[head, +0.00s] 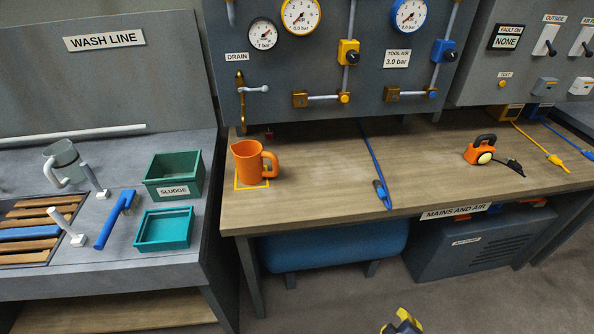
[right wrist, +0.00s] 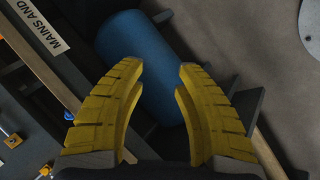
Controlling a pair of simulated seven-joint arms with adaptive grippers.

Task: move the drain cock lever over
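The drain cock lever (head: 258,89) is a short pale handle sticking out to the right from a brass pipe (head: 241,100) under the DRAIN label (head: 237,57) on the grey panel. An orange jug (head: 251,163) stands upright on a yellow-outlined square on the bench below it. My right gripper (head: 403,322) shows at the bottom edge of the head view, far from the lever. In the right wrist view its yellow fingers (right wrist: 160,85) are apart with nothing between them. My left gripper is not in the head view.
The wooden bench (head: 320,175) is clear between the jug and a blue hose (head: 378,165). An orange clamp-like device (head: 481,150) sits farther right. A blue tank (head: 335,247) lies under the bench.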

